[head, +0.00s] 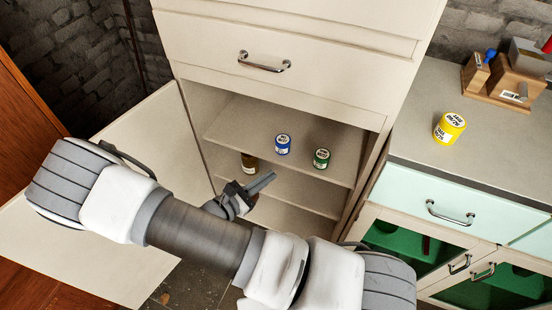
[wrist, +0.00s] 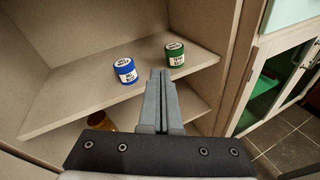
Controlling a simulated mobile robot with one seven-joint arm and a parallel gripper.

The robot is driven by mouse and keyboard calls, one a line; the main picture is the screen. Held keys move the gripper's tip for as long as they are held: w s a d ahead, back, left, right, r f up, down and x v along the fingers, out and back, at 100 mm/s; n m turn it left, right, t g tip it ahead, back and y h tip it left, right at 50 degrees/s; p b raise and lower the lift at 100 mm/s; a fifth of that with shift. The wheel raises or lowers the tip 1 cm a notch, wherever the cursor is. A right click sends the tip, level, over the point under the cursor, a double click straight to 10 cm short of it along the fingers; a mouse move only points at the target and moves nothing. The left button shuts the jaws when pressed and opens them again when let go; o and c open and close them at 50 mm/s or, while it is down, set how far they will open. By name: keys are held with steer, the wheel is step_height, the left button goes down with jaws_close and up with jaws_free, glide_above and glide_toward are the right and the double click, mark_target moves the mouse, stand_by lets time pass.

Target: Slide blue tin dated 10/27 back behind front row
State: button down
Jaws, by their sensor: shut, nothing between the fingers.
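The blue tin (head: 283,145) stands upright on the upper shelf (head: 240,118) of the open cabinet. It also shows in the wrist view (wrist: 125,70), left of my fingertips; its label is too small to read surely. A green tin (head: 321,158) stands to its right, nearer the shelf's front edge, and in the wrist view (wrist: 175,54) it is just beyond and right of my fingers. My gripper (head: 272,177) is shut and empty, in front of the shelf and apart from both tins.
A brown jar (head: 249,163) stands on the lower shelf, partly hidden. The cabinet door (head: 140,160) is swung open at the left. A yellow tin (head: 449,128) and a wooden organizer (head: 500,80) are on the right counter. The upper shelf is bare behind the blue tin.

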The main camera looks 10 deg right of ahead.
step_height(320, 180, down, 7)
steer(key=w+a+n+t+y+b, duration=0.1)
steer(key=a+n+t+y, duration=0.1)
steer(key=n+t, duration=0.4)
steer(key=n+b, duration=0.1)
steer(key=b, duration=0.1)
glide_toward(280, 150)
steer(key=shift+y, duration=0.4)
steer(key=x, duration=0.6)
steer(key=shift+w+d+r, duration=0.2)
steer(key=shift+d+r, duration=0.15)
steer(key=p+x, duration=0.1)
steer(key=x, duration=0.3)
steer(key=shift+w+d+p, duration=0.2)
steer(key=shift+p, duration=0.1)
steer(key=shift+w+d, duration=0.25)
steer(key=shift+w, duration=0.15)
